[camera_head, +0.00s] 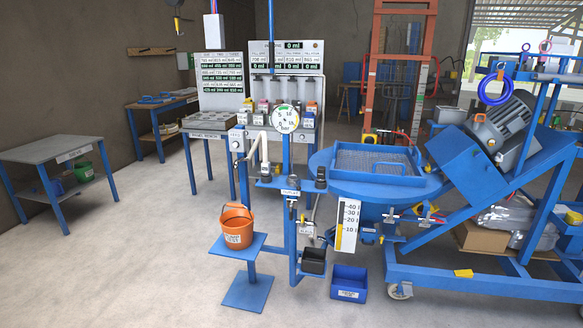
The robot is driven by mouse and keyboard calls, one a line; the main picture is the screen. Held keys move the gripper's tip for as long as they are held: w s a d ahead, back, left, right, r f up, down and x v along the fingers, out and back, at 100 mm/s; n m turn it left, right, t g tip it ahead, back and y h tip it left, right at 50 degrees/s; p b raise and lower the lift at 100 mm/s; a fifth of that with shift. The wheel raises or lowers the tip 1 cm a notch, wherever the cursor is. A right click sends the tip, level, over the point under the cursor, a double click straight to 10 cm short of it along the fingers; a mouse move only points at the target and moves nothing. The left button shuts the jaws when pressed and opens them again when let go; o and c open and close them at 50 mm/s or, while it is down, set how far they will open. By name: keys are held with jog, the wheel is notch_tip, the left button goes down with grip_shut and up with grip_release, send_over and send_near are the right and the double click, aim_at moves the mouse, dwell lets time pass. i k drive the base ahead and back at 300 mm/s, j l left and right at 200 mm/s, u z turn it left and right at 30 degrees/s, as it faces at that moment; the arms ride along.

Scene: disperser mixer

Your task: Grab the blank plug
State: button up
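I cannot surely pick out the blank plug at this size. A small dark cylindrical piece (321,178) stands upright at the right end of a narrow blue shelf (291,184) below the round gauge; I cannot tell whether it is the plug. Another dark fitting (265,172) sits at the shelf's left end, under a white bent pipe. Small metal fittings hang below the shelf, too small to tell apart. My gripper is not in view.
The blue mixer (375,188) with its tilted motor (497,124) fills the right. An orange bucket (237,228) stands on a blue stand. A black bin (314,261) and a blue bin (349,283) are low in front. The floor (110,265) at left is clear.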

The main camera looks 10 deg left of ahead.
aim_at(321, 172)
jog(key=i+u, duration=0.2)
jog(key=i, duration=0.2)
jog(key=i+l+u, duration=0.15)
jog(key=i, duration=0.25)
jog(key=i+l+u, duration=0.2)
jog(key=i, duration=0.2)
jog(key=i+j, duration=0.1)
jog(key=i, duration=0.05)
